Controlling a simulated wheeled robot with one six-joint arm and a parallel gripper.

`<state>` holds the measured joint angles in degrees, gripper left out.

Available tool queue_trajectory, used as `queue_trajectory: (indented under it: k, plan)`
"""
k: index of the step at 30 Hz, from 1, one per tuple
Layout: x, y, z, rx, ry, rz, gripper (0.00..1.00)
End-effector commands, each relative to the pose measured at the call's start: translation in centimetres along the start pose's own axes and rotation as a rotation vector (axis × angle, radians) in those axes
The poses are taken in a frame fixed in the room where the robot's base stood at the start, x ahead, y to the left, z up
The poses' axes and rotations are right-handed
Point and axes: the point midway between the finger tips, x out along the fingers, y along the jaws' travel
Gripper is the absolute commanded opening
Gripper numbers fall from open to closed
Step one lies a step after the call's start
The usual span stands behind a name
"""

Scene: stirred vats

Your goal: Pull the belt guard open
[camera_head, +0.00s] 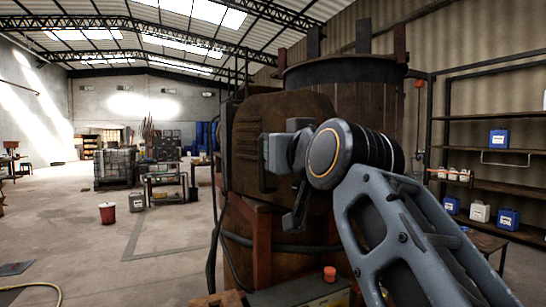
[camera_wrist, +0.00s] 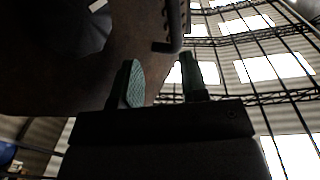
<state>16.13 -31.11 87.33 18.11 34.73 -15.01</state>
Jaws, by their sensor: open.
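The belt guard (camera_head: 282,108) is a rusty brown, rounded cover on the front of the large vat. In the wrist view its dark brown face (camera_wrist: 60,75) fills the upper left. A dark bent bar (camera_wrist: 168,46), which looks like a handle, stands out near its edge, just beyond my fingertips. My gripper (camera_wrist: 160,80) is open, with one green pad on each side of a gap and nothing between them. In the head view my gripper (camera_head: 266,160) is in front of the guard's lower part; my wrist hides some of it. I cannot tell whether the fingers touch the guard.
The wooden vat (camera_head: 360,100) rises behind the guard, with pipes and cables low down. An orange knob (camera_head: 329,273) is on a box below. A shelf (camera_head: 485,190) with blue containers stands at right.

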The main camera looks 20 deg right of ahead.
Motion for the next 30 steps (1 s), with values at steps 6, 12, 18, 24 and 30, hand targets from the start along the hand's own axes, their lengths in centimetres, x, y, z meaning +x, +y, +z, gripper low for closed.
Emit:
queue_trajectory:
  k: [6,12,18,24,30]
  plan:
    - [-3.9,0.0,0.4,0.0,-0.004,0.001,0.4]
    - [-5.8,0.0,0.4,0.003,-0.009,0.001,0.4]
    - [-6.5,-0.1,0.3,0.001,-0.011,-0.001,0.4]
    - [-6.5,-0.1,0.3,0.002,-0.011,-0.002,0.4]
    - [-5.7,0.1,0.6,0.011,-0.044,-0.005,0.24]
